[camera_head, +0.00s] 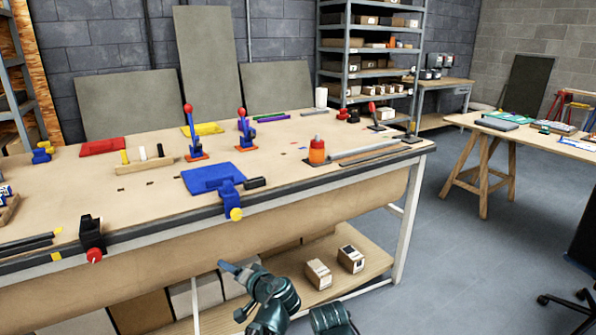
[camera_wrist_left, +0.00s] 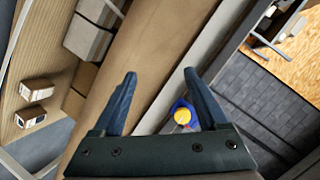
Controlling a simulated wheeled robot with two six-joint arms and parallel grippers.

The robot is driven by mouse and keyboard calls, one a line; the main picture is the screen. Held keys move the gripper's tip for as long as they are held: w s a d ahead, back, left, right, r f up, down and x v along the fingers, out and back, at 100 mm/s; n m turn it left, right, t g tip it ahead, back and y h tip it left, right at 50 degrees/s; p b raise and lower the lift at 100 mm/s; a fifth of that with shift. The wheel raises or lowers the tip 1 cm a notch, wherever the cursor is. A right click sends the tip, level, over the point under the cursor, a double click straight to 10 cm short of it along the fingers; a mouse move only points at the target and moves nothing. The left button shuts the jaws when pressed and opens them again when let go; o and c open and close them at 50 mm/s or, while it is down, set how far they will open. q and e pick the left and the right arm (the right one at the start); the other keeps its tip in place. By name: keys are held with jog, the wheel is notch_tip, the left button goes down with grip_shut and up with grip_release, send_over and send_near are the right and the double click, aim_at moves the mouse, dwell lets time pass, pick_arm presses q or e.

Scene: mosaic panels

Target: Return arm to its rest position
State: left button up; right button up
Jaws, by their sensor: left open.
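My left gripper (camera_head: 229,267) is in front of the workbench, below the tabletop edge and under the blue clamp (camera_head: 233,200) with its yellow knob. In the left wrist view, my left gripper (camera_wrist_left: 160,76) has its two fingers spread, with nothing between them. Past the fingers is the tan front of the bench. The blue clamp (camera_wrist_left: 181,107) shows beside the right finger, partly hidden by it. My right gripper is not in view.
The workbench (camera_head: 330,205) carries a blue panel (camera_head: 212,177), toggle clamps and an orange bottle (camera_head: 317,151). A black clamp (camera_head: 92,238) grips its front edge. Small boxes (camera_head: 318,273) stand on the lower shelf.

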pick_arm(q)
jog(key=s+f+n+g+h, duration=0.2)
jog(key=s+f+g+h, duration=0.55)
jog(key=s+f, duration=0.45)
jog(key=s+d+f+m+g+h, duration=0.1)
jog(key=s+d+m, duration=0.1)
jog(key=s+d, duration=0.35)
jog(key=s+d+f+m+g, duration=0.1)
jog(key=s+d+m+g, duration=0.15)
jog(key=d, duration=0.65)
notch_tip(320, 180, up, 17)
jog(key=t+p, duration=0.1)
jog(key=p, duration=1.6)
jog(key=shift+s+n, duration=0.2)
jog(key=shift+n, duration=0.15)
jog(key=shift+f, duration=0.1)
